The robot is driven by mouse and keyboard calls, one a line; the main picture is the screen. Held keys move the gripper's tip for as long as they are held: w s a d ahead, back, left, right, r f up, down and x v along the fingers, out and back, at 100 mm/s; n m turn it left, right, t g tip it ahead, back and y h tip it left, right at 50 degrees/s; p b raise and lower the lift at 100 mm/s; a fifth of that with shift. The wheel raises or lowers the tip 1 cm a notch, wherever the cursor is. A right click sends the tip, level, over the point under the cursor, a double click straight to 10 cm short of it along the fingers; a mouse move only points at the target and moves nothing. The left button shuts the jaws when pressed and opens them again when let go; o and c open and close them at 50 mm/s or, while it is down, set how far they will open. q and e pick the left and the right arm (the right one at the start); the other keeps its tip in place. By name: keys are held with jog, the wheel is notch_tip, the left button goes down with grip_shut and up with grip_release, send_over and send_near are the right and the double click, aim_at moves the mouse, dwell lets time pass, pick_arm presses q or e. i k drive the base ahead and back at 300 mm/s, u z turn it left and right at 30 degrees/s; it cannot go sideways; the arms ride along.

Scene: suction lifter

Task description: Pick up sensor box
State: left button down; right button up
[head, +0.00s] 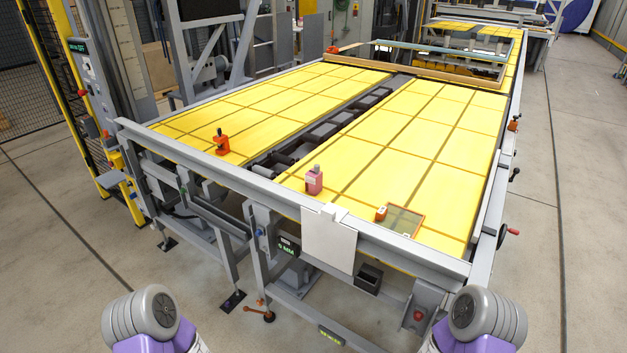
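No thing is clearly marked as the sensor box. A small orange and white block (381,213) sits on the yellow table top near its front edge, at the left edge of a thin framed pane (405,220), and may be it. A pink bottle-like item with a grey top (314,181) stands upright to its left. An orange clamp-like item (222,143) stands farther left on the other yellow panel. Only grey and purple parts of my arms show at the bottom left and right. Neither gripper is in view, and nothing is seen being held.
The large table (442,257) has a raised grey rail along its front. A white sheet (329,240) hangs over that rail. A dark open-topped bin (368,278) is below it. A roller gap (325,130) divides the yellow panels. The floor to the right is clear.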

aim_at(314, 182)
jog(key=u, duration=0.45)
jog(key=i, duration=0.4)
jog(key=u, duration=0.95)
jog(key=i, duration=0.7)
jog(key=z, duration=0.5)
jog(key=i, duration=0.65)
jog(key=z, duration=0.7)
